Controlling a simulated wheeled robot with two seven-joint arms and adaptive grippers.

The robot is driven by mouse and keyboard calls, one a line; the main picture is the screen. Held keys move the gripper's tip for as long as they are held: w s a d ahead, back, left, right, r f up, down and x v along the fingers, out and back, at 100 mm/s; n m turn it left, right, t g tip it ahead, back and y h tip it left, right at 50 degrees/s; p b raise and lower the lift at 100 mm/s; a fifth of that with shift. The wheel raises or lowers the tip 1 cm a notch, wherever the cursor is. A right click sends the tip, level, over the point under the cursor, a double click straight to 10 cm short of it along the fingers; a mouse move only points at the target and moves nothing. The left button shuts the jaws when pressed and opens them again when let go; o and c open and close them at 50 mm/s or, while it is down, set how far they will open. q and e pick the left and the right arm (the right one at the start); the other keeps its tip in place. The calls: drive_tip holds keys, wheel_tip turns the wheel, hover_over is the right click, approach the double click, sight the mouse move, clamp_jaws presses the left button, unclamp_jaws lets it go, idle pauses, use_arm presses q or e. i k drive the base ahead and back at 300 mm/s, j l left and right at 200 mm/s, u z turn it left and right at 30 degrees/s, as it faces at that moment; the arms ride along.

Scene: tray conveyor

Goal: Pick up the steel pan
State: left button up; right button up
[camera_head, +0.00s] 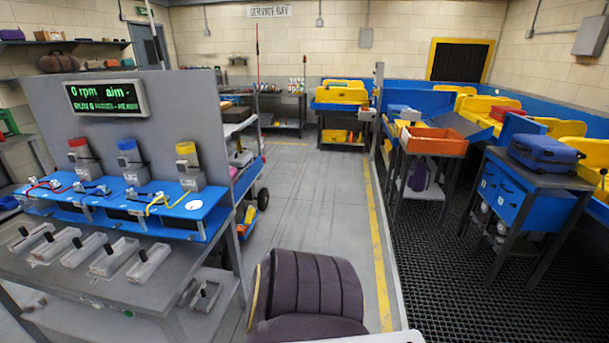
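I cannot pick out a steel pan for certain. Several small grey metal blocks or trays with dark upright handles stand in a row on the front of the grey bench (131,294) at the left; one of them is the rightmost grey piece (146,268). A similar grey piece (204,296) lies lower, at the bench's right end. They are too small to tell if any is a pan. Neither of my grippers is in view.
A blue station (190,226) with red, blue and yellow-topped units stands on the bench, below a display (107,97). A dark padded seat-like thing (306,287) fills the bottom middle. Grey floor (318,190) is open beyond it. A blue suitcase (545,151) rests on a stand at right.

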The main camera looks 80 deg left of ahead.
sight(28, 239)
drive_tip(key=u, duration=4.7)
drive_tip(key=i+j+z, duration=0.05)
